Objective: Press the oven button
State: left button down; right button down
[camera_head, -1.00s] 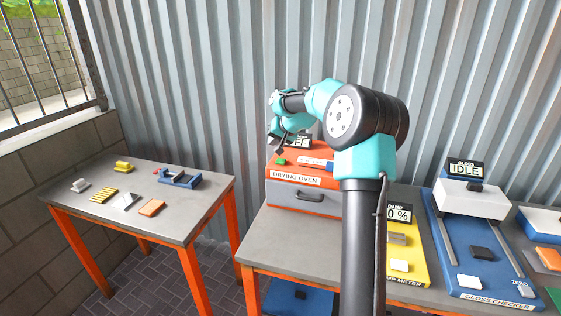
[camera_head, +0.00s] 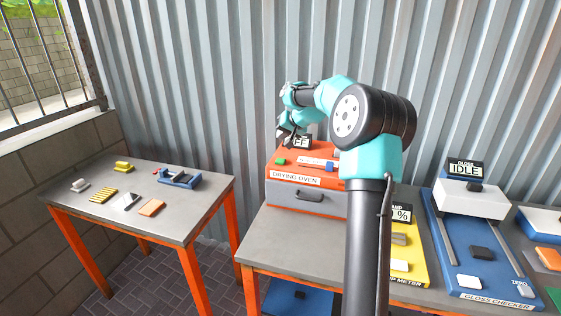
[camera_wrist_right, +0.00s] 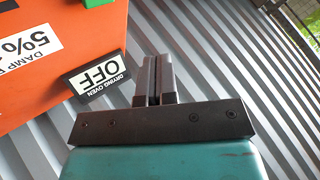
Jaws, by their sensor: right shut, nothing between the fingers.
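The orange drying oven (camera_head: 310,164) stands on the grey table, with a closed grey drawer (camera_head: 303,199) below its top. The green button (camera_head: 281,160) sits on its top left part and shows at the upper edge of the right wrist view (camera_wrist_right: 100,3). The oven's sign reads OFF (camera_wrist_right: 98,80) in the right wrist view; in the head view my gripper covers part of it. My right gripper (camera_head: 281,137) is above and behind the green button, apart from it. Its fingers (camera_wrist_right: 154,75) are shut and empty. My left gripper is not in view.
A blue slider (camera_head: 330,167) is on the oven top. To the right stand a yellow damp meter (camera_head: 416,262) and a blue gloss checker (camera_head: 459,281) reading IDLE. A separate table (camera_head: 180,224) at left holds several small blocks and a blue vise (camera_head: 180,179).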

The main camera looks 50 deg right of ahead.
aim_at(282, 159)
jog(key=shift+f, duration=3.45)
jog(key=shift+f, duration=0.4)
jog(key=shift+f, duration=0.55)
dwell(0.3)
jog(key=shift+r, duration=0.95)
jog(key=shift+r, duration=2.55)
